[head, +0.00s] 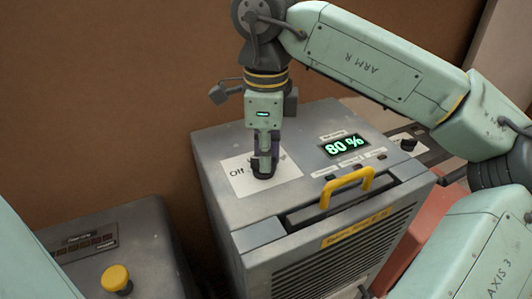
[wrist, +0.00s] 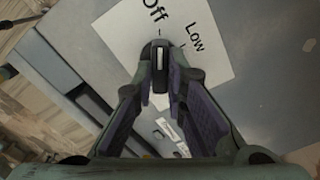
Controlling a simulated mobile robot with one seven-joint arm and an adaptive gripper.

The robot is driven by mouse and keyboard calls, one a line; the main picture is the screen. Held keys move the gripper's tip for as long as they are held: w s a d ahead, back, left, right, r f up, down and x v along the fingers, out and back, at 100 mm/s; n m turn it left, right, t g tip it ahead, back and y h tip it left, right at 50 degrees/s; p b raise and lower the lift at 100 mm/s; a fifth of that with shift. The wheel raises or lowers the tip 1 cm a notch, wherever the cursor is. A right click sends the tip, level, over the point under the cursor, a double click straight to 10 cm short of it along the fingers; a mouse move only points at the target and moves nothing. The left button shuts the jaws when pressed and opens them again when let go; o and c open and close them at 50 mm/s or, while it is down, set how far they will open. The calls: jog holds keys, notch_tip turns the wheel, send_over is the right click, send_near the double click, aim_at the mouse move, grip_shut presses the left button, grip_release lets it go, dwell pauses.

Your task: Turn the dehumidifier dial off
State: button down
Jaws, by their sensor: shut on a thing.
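The dehumidifier (head: 222,146) is a grey metal box with a green display (head: 343,146) reading 80 %. Its dial (wrist: 160,55) is a dark knob with a pale pointer line, on a white label (wrist: 205,45) marked "Off" and "Low". In the wrist view the pointer line is directed up, at or near the tick under "Off". My gripper (wrist: 163,72) points down over the dial with its fingertips shut on the knob's two sides. In the head view my gripper (head: 264,160) hides most of the dial and part of the label.
A yellow handle (head: 347,186) arches over the dehumidifier's front top edge. A grey unit with a yellow button (head: 116,278) stands at lower left. A brown wall (head: 110,90) is behind.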

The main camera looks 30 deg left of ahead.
dwell(0.4)
jog(key=c, duration=1.6)
grip_release()
notch_tip(320, 180, up, 12)
jog(key=shift+r, duration=0.1)
